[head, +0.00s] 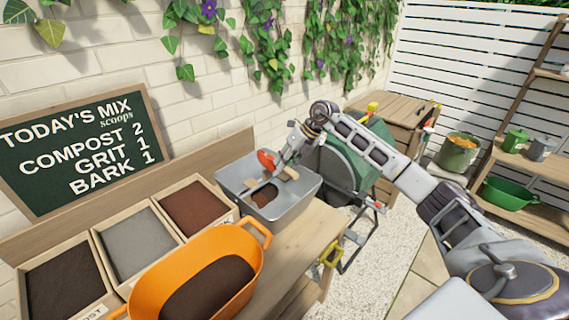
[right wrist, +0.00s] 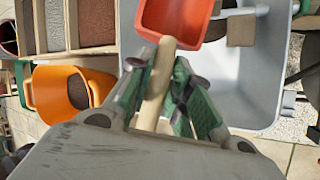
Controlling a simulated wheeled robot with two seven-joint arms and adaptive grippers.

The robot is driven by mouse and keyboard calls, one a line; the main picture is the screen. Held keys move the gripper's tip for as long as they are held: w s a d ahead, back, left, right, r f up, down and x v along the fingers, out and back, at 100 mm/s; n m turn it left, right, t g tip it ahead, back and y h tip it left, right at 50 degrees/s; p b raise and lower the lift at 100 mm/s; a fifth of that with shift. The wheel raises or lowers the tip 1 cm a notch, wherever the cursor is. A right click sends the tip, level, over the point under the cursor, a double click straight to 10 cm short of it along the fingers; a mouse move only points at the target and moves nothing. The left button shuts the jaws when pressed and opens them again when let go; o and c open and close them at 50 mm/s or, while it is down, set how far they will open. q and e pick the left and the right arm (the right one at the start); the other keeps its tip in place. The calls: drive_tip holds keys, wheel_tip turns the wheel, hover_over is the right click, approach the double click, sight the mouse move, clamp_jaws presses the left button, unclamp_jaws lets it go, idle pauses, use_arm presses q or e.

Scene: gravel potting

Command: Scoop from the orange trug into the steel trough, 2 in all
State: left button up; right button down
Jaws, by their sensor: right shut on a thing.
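The orange trug (head: 256,262) stands at the front of the bench with dark compost (head: 208,290) in it. It also shows at the left of the right wrist view (right wrist: 52,83). The steel trough (head: 291,207) sits behind it to the right, with a small dark brown patch of material (head: 264,196) on its floor. My right gripper (head: 292,152) is above the trough, shut on the wooden handle (right wrist: 157,85) of a red-orange scoop (right wrist: 180,17). The scoop is over the trough's edge area; its visible inside looks bare. My left gripper is not in view.
Wooden bins of dark compost (head: 62,287), grey grit (head: 138,243) and reddish bark (head: 195,208) line the wall. A chalkboard (head: 80,150) lists compost 2, grit 1, bark 1. A green drum mixer (head: 345,165) stands beyond the trough. Shelves stand at right.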

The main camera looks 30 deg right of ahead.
drive_tip(key=shift+a+r+h, duration=0.1)
drive_tip(key=shift+h, duration=0.2)
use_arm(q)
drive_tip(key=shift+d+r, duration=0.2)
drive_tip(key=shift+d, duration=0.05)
use_arm(e)
drive_tip(key=h, duration=0.2)
drive_tip(key=a+n+t+h, duration=0.1)
drive_tip(key=h, duration=0.1)
drive_tip(key=a+t+h, duration=0.1)
drive_tip(key=h, duration=0.1)
drive_tip(key=shift+s+a+r+n+h, duration=0.1)
drive_tip(key=shift+s+r+n+h, duration=0.2)
drive_tip(key=shift+s+r+n, duration=0.1)
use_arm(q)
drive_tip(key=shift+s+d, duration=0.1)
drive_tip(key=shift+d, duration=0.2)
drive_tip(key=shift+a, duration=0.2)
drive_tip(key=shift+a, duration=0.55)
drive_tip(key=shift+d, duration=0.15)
